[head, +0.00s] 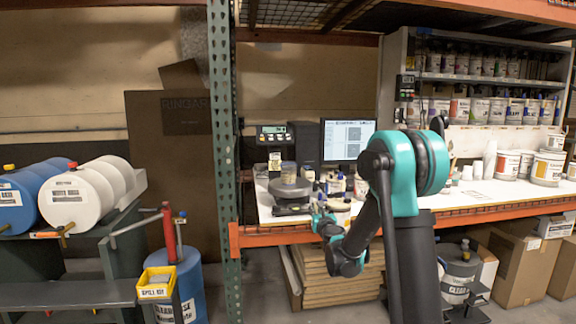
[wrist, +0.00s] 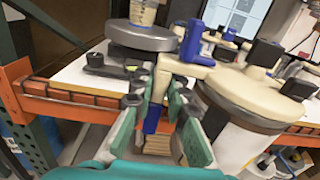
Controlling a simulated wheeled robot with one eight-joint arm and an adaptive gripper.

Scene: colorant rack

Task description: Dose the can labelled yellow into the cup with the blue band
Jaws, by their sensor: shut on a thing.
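My gripper (wrist: 157,100) has its teal fingers closed around the beige and blue handle (wrist: 178,70) of a white can with a beige lid (wrist: 232,130). The can is just right of the fingers in the wrist view, and its label cannot be read there. In the head view my gripper (head: 322,220) is at the bench's front edge, beside the can (head: 341,213).
Several small bottles and jars (head: 335,185) crowd the bench right of the scale, below a monitor (head: 348,140). Labelled cans fill the shelves (head: 480,108) at the right. An orange beam (head: 275,237) edges the bench, and a green post (head: 222,130) stands left.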

